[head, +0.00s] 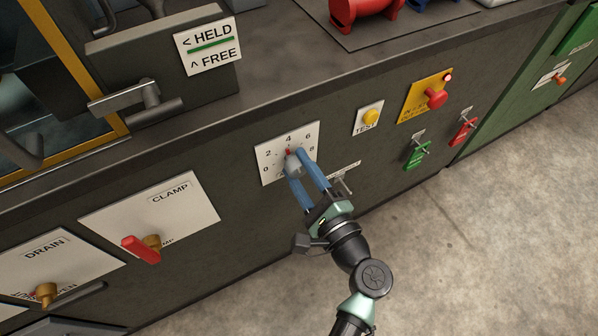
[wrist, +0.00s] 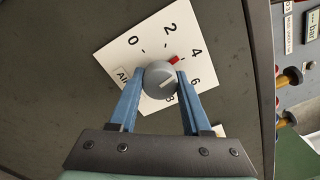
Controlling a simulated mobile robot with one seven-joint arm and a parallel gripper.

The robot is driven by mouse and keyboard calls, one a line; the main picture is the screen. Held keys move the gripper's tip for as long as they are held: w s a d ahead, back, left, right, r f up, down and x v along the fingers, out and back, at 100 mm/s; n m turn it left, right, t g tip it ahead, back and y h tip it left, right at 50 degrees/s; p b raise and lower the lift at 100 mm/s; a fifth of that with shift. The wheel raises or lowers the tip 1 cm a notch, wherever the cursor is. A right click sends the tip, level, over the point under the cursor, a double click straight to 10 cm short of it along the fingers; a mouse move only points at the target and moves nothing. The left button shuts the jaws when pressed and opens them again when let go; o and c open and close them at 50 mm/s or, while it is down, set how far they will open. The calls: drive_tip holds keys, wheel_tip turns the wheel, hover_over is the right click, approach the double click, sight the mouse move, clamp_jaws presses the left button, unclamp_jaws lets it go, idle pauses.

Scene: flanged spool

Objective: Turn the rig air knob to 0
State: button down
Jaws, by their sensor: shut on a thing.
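The grey round air knob (wrist: 158,77) sits on a white dial plate (wrist: 118,58) numbered from 0 to 8. A red pointer mark (wrist: 174,60) beside the knob points close to 4, slightly toward the 2 side. In the head view the plate (head: 311,131) is on the dark front panel, and the red mark is just below the 4. My gripper (head: 294,168) is shut on the knob, with one blue finger on each side. The fingers also show in the wrist view (wrist: 156,88). Part of the plate's lettering and its lower numbers are hidden by the fingers.
A yellow TEST button (head: 370,117) and a red stop button (head: 435,97) are to the right. A red CLAMP handle (head: 140,250) and a brass DRAIN valve (head: 46,291) are to the left. Green (head: 417,154) and red (head: 463,128) tagged fittings sit lower right. Open floor lies in front.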

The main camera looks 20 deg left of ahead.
drive_tip(key=n+b, duration=0.2)
drive_tip(key=n, duration=0.1)
drive_tip(key=n+b, duration=0.1)
drive_tip(key=shift+f+n, duration=0.25)
drive_tip(key=shift+n, duration=0.05)
drive_tip(key=n+b, duration=0.4)
drive_tip(key=shift+n, duration=0.3)
drive_tip(key=n+b, duration=0.4)
drive_tip(key=shift+n, duration=0.3)
drive_tip(key=shift+r+n+b, duration=0.15)
drive_tip(key=shift+n+b, duration=0.85)
drive_tip(key=shift+r+n+b, duration=0.1)
drive_tip(key=shift+n+b, duration=0.9)
drive_tip(key=shift+r, duration=0.1)
drive_tip(key=shift+c, duration=1.8)
unclamp_jaws()
